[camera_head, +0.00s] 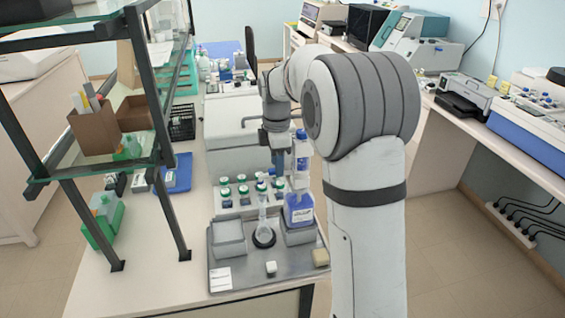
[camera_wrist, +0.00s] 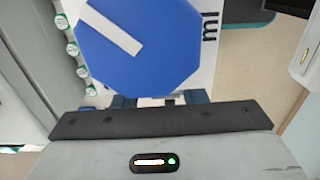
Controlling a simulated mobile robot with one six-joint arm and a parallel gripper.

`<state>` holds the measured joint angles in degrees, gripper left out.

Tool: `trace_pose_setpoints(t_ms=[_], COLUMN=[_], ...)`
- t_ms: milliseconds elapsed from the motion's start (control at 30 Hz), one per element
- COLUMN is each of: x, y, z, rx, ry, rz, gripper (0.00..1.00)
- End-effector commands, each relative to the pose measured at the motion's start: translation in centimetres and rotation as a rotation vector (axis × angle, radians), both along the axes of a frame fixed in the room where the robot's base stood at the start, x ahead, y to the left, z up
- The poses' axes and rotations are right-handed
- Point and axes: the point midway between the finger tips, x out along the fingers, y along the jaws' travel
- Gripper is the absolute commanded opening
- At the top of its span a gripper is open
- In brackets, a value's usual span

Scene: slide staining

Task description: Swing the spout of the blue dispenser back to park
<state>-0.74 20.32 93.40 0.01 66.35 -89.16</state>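The blue dispenser stands at the right back of the grey tray in the head view: a bottle with a blue label (camera_head: 300,210), a white upper body (camera_head: 301,158) and a small blue cap. In the wrist view its blue octagonal top (camera_wrist: 135,50) is close and large, with a white bar across it and "ml" on the white body beside it. The spout cannot be clearly made out. My gripper (camera_head: 284,150) is beside the upper body, on its left. In the wrist view two dark finger parts show, but the blue top hides their tips, so contact and opening are unclear.
The grey tray (camera_head: 240,275) holds a flask (camera_head: 263,232), two white containers and small blocks. A rack of green-capped bottles (camera_head: 243,190) stands just behind. A glass shelf frame (camera_head: 165,190) rises on the left. My arm covers the bench right of the dispenser.

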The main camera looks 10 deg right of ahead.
Motion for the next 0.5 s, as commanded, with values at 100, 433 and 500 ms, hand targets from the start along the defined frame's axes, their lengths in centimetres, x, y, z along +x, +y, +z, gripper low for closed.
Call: trace_pose_setpoints(t_ms=[100,433,500], x=[0.0,0.0,0.0], y=[0.0,0.1,0.1], z=[-1.1,-1.7,-1.7], rx=[0.000,0.000,0.000], ry=[0.001,-0.001,-0.001], rz=[0.000,0.000,0.000], gripper=[0.38,0.38,0.34])
